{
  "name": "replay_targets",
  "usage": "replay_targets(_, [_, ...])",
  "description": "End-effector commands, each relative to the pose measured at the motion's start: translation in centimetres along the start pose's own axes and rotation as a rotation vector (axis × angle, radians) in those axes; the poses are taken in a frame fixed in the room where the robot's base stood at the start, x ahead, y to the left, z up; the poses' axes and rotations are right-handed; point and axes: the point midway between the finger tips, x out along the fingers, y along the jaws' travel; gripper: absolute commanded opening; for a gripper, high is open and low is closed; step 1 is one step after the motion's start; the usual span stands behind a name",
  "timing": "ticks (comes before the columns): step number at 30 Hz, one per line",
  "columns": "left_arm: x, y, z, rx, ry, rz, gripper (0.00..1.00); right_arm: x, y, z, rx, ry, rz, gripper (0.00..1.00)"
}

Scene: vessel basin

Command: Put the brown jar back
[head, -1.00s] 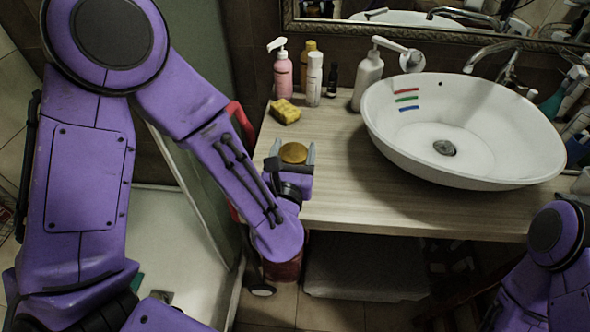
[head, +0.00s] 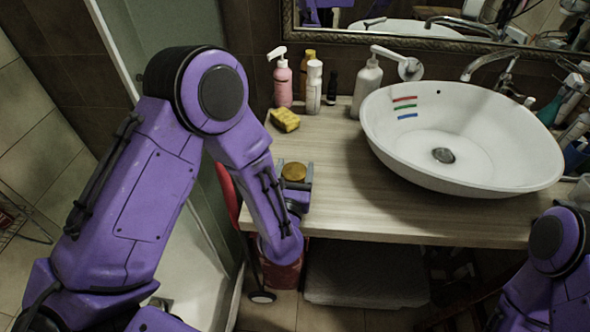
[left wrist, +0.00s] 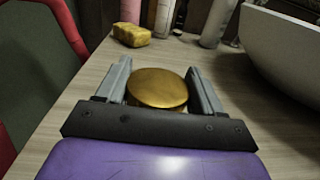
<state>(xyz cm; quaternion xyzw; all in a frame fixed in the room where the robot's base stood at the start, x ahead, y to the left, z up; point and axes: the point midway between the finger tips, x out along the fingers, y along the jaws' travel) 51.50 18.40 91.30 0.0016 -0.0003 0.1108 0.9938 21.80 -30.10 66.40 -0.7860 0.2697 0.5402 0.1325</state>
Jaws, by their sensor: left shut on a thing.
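The brown jar shows mainly as its round golden-brown lid (head: 294,171) at the left front part of the wooden counter (head: 340,205). In the left wrist view the lid (left wrist: 157,88) sits between the two grey fingers, with the jar's body mostly hidden below it. My left gripper (head: 295,172) is shut on the jar, low over the counter. Whether the jar's base touches the counter cannot be seen. My right arm shows at the lower right, but its gripper is out of view.
A yellow sponge (head: 285,120) lies beyond the jar. A pink pump bottle (head: 283,82), a white bottle (head: 314,87) and a white pump bottle (head: 367,85) stand along the back. A white basin (head: 465,165) fills the right side. Counter between jar and basin is clear.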

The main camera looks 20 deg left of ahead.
Motion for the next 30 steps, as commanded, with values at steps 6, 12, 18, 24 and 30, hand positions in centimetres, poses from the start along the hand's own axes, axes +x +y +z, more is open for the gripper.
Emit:
replay_targets(6, [0.0,0.0,0.0,0.000,0.000,0.000,0.93,0.0,0.0,0.0,0.000,0.000,0.000,0.00])
replay_targets(12, [0.0,0.0,0.3,0.000,0.000,0.000,0.93,-0.3,0.0,-0.1,0.000,0.000,0.000,0.00])
replay_targets(18, [-3.5,-0.1,-0.2,0.000,0.002,-0.004,0.93,1.3,-0.1,0.5,0.000,0.000,0.000,0.00])
replay_targets(24, [-8.8,-0.1,-0.2,0.001,0.001,-0.004,0.93,2.9,-0.3,1.2,0.000,0.000,0.000,0.00])
replay_targets(30, [-11.6,-0.1,0.6,0.004,0.001,-0.003,0.93,1.1,-0.1,0.4,0.000,0.000,0.000,0.00])
